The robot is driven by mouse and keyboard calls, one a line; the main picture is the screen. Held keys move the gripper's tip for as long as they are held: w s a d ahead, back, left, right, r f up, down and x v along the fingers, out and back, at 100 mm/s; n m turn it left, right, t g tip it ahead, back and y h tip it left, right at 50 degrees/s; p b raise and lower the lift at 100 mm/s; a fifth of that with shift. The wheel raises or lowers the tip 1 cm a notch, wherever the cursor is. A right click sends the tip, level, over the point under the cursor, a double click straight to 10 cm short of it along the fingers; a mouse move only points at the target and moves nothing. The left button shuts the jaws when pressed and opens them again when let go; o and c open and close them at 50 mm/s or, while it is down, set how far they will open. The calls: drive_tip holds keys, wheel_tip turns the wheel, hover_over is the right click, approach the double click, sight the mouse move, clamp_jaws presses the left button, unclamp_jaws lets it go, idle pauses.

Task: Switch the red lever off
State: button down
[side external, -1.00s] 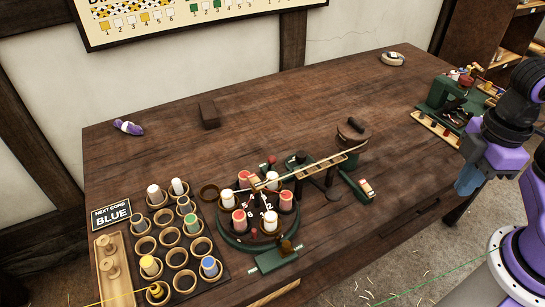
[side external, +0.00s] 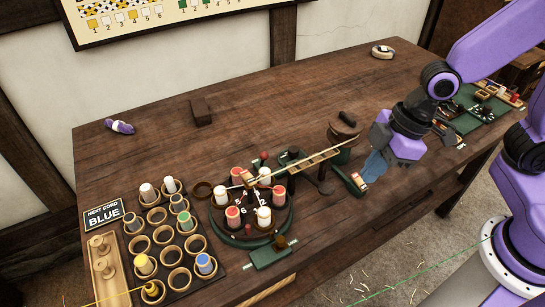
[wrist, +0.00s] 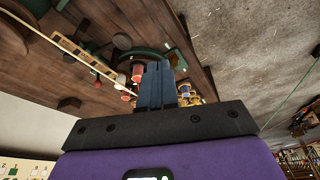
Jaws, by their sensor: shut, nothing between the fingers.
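My gripper (side external: 371,178) is shut and empty, fingers pointing down, just right of a small green plate that carries a red and cream piece (side external: 358,181) near the table's front edge. I cannot tell whether the fingers touch it, or whether it is the red lever. In the wrist view the closed fingers (wrist: 157,66) hide part of the table fittings behind them. A small red knob (side external: 263,156) stands behind the round green stand (side external: 219,222), well left of my gripper. No lever's on or off position can be read.
Red and white bobbins (side external: 264,216) ring the stand. A slotted wooden arm (side external: 312,162) reaches toward a brown drum (side external: 343,133) close to my gripper. A bobbin rack is at left, by a "NEXT CORD BLUE" sign (side external: 103,215). The table's back middle is largely clear.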

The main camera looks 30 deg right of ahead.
drive_tip(key=w+a+f+t+y, duration=0.1)
drive_tip(key=w+a+f+t, duration=0.2)
drive_tip(key=w, duration=0.6)
drive_tip(key=t, duration=0.2)
approach(263, 160)
drive_tip(key=shift+n, duration=0.3)
drive_tip(key=s+r, duration=0.2)
drive_tip(key=s, duration=0.1)
drive_tip(key=s+r, duration=0.1)
drive_tip(key=shift+s+d+r, duration=0.2)
drive_tip(key=shift+s+d, duration=0.05)
drive_tip(key=shift+d, duration=0.15)
drive_tip(key=shift+w+f, duration=0.1)
drive_tip(key=shift+w, duration=0.35)
drive_tip(key=shift+x, duration=5.05)
